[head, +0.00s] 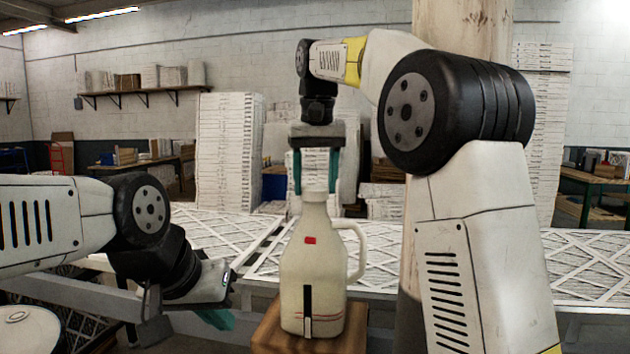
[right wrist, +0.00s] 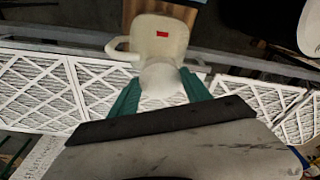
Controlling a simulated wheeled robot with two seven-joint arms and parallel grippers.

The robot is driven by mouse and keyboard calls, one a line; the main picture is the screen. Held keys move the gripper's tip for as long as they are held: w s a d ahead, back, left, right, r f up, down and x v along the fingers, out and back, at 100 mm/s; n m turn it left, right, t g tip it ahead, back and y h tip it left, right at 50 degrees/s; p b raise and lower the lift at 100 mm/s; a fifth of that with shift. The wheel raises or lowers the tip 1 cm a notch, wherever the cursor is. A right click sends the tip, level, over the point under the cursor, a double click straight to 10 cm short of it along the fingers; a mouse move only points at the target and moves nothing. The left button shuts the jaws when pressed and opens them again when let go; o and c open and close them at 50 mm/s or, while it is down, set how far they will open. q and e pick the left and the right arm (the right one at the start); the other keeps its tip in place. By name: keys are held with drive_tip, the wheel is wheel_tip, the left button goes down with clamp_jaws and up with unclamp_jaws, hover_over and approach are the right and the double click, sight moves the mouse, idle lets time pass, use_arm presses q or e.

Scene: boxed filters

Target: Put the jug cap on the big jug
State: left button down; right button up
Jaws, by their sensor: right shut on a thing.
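The big jug (head: 312,265) is cream with a side handle and a small red mark, and stands upright on a wooden block (head: 270,338). My right gripper (head: 316,185) points down over the jug's top, its teal fingers on either side of the whitish jug cap (head: 315,194). In the right wrist view the fingers of my right gripper (right wrist: 165,88) are shut on the rounded white cap (right wrist: 163,78), which overlaps the jug's neck (right wrist: 158,45). I cannot tell whether the cap is seated. My left gripper (head: 212,315) is low at the left, apart from the jug; its opening is unclear.
White lattice filters (head: 380,255) lie flat across a long bench behind the jug. Stacks of boxed filters (head: 230,150) stand behind it. A round white object (head: 15,315) sits at the lower left. A wooden post (head: 460,25) rises behind my right arm.

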drive_tip(key=shift+f, duration=0.65)
drive_tip(key=shift+f, duration=0.55)
idle(0.4)
drive_tip(key=o, duration=1.4)
drive_tip(key=shift+c, duration=0.2)
drive_tip(key=shift+o, duration=0.2)
drive_tip(key=o, duration=0.4)
